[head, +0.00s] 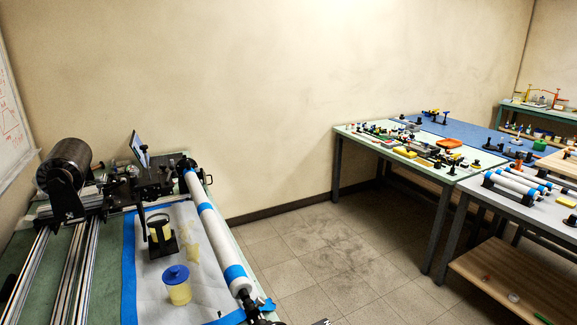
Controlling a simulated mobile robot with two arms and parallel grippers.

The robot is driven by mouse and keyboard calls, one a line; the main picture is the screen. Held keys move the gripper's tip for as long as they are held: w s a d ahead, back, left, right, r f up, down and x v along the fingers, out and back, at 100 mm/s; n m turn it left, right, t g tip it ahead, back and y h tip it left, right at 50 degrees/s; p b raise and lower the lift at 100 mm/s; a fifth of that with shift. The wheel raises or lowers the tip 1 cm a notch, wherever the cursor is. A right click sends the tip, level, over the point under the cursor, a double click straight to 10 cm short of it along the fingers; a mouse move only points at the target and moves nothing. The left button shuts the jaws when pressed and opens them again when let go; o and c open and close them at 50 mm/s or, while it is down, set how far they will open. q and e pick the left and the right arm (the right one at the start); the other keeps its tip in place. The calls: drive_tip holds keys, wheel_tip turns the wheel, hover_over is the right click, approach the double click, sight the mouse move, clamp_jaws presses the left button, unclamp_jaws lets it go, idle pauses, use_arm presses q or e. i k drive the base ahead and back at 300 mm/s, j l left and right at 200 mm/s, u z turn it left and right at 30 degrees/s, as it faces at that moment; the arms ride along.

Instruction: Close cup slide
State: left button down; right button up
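A black holder (164,249) stands on the white sheet of the left bench, with a pale yellow cup (160,232) in it. A dark ring or frame rises around the cup's top. I cannot tell which part of it is the slide, or whether it is open or closed. A separate translucent yellow cup (178,292) with a blue lid (175,274) stands upright nearer to me on the same sheet. Neither of my grippers can be made out in the head view.
A long white roller with blue bands (209,217) runs along the sheet's right side. Metal rails (72,265) and a dark drum (67,165) lie left. Blue tape (128,270) edges the sheet. Cluttered tables (345,130) stand right, across open floor (320,245).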

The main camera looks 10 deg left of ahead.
sight(162, 248)
drive_tip(key=u, duration=1.25)
